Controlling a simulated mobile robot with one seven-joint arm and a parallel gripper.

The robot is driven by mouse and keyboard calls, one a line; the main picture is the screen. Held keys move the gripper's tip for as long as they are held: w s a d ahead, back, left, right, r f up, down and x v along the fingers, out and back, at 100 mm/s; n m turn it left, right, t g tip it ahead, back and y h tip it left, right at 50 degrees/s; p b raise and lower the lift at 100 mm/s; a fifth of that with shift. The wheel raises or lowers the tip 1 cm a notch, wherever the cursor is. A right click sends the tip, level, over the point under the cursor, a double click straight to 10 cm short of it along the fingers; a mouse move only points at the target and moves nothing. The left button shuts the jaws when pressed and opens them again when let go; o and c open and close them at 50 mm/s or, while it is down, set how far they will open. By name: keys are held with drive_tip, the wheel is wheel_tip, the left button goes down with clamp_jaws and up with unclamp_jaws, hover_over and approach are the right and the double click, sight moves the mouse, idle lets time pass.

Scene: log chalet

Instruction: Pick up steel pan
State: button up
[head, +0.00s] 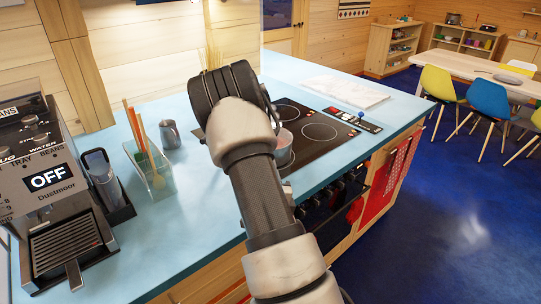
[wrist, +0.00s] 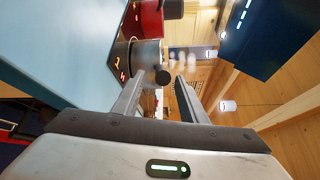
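The steel pan (wrist: 148,52) shows in the wrist view just beyond my fingertips, with its dark handle (wrist: 162,76) pointing toward me. In the head view the steel pan (head: 285,157) stands on the black cooktop, partly hidden behind my arm. My gripper (wrist: 161,80) is open, and the handle's end appears between the two fingertips. I cannot tell whether it is within the fingers' reach, and no contact shows. In the head view my arm hides the gripper.
A red pot (wrist: 150,17) is beside the steel pan in the wrist view. The cooktop (head: 318,131) is set in a blue counter (head: 205,205). A grey pitcher (head: 170,134), a utensil holder (head: 155,174) and a coffee machine (head: 45,180) stand left. Open blue floor lies right.

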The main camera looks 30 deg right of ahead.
drive_tip(key=x, duration=0.3)
drive_tip(key=shift+w+d+r, duration=0.1)
drive_tip(key=shift+w, duration=0.05)
drive_tip(key=shift+s+d+p+x, duration=0.15)
drive_tip(key=shift+p+x, duration=0.1)
drive_tip(key=shift+x, duration=0.6)
drive_tip(key=shift+d+p+x, duration=0.15)
drive_tip(key=shift+p+x, duration=0.1)
drive_tip(key=shift+x, duration=0.65)
drive_tip(key=shift+s+d+p+x, duration=0.15)
drive_tip(key=shift+p+x, duration=0.1)
drive_tip(key=shift+x, duration=0.6)
drive_tip(key=shift+w, duration=0.1)
clamp_jaws()
drive_tip(key=shift+w+r, duration=0.15)
drive_tip(key=shift+r, duration=0.1)
